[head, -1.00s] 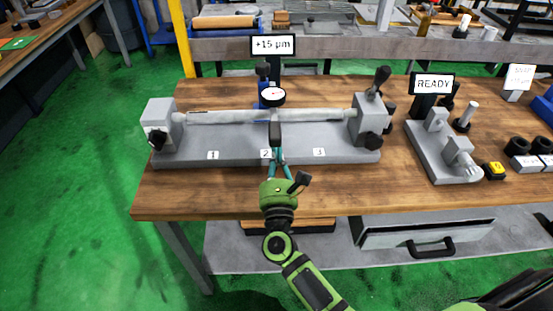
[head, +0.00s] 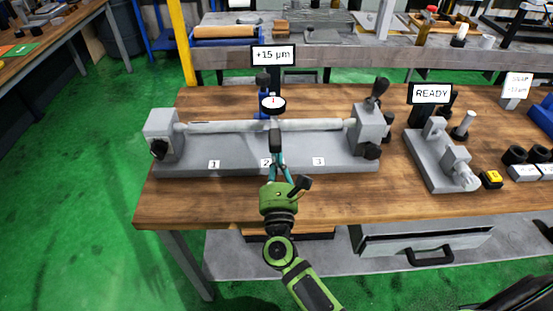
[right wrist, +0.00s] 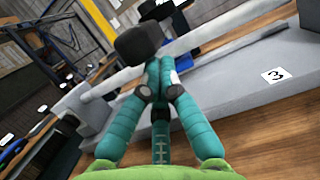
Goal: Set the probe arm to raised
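The probe arm (head: 275,138) shows as a black, block-ended piece at the front middle of the grinder bench unit, below the round dial gauge (head: 272,103). The dial stands by the pale cylindrical workpiece (head: 220,127), which lies level between two grey end blocks. My right gripper (head: 276,163) reaches in from the front. Its teal fingers are drawn together at the black end, which also shows in the right wrist view (right wrist: 140,42). They appear shut on it, though the contact is partly hidden. My left gripper is not in view.
The grey base (head: 230,162) carries labels 1, 2 and 3. A sign (head: 273,55) reads +15 µm; another (head: 431,93) reads READY, above a small grey fixture (head: 437,163). A yellow button (head: 491,179) is at right. The wooden bench front (head: 190,200) is clear.

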